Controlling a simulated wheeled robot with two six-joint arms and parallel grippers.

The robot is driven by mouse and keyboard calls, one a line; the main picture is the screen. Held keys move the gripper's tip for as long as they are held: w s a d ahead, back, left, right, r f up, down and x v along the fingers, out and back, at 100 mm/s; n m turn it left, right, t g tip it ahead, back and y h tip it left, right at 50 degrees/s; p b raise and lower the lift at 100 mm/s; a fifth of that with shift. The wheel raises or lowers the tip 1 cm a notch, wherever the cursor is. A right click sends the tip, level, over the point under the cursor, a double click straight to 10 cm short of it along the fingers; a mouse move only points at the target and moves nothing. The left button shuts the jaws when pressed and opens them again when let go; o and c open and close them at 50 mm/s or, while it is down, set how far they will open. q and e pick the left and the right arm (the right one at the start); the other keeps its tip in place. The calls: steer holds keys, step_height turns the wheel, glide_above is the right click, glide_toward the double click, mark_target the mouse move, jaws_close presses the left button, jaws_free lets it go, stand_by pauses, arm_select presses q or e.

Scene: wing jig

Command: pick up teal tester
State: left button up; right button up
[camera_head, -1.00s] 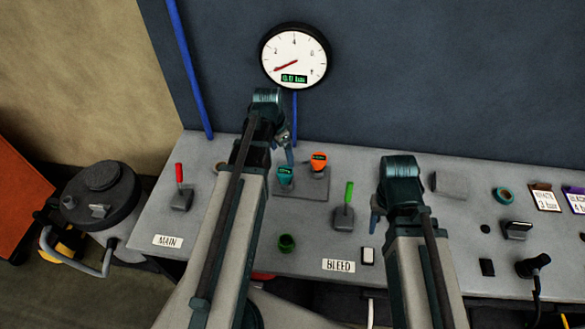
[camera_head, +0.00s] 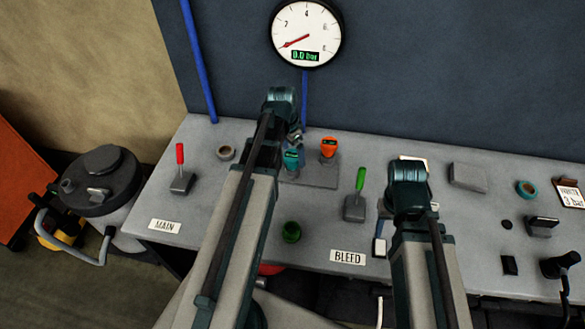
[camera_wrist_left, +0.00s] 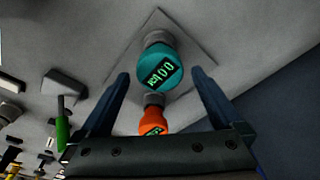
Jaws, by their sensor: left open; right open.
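The teal tester (camera_head: 291,159) stands upright on a grey base plate (camera_head: 315,178) on the bench, beside an orange tester (camera_head: 328,147). In the left wrist view the teal tester (camera_wrist_left: 160,68) shows a lit green display and lies between and beyond the open fingers of my left gripper (camera_wrist_left: 160,85). The orange tester (camera_wrist_left: 152,122) is nearer the gripper's palm in that view. In the head view my left gripper (camera_head: 294,138) is just above and behind the teal tester, partly hidden by its own wrist. My right gripper (camera_head: 384,209) is open and empty, mostly hidden by its arm, right of the green lever.
A green-handled lever (camera_head: 357,195) stands right of the base plate, and a red-handled lever (camera_head: 181,170) stands at the left. The gauge (camera_head: 306,34) hangs on the wall behind.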

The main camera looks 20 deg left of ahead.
arm_select(q)
step_height(320, 180, down, 5)
steer(key=b, duration=0.5)
steer(key=shift+w+f, duration=0.15)
arm_select(e)
step_height(320, 180, down, 5)
steer(key=shift+f, duration=0.15)
arm_select(q)
steer(key=c, duration=1.3)
steer(key=shift+c, duration=0.2)
steer(key=shift+r, duration=0.25)
arm_select(e)
steer(key=shift+r, duration=0.25)
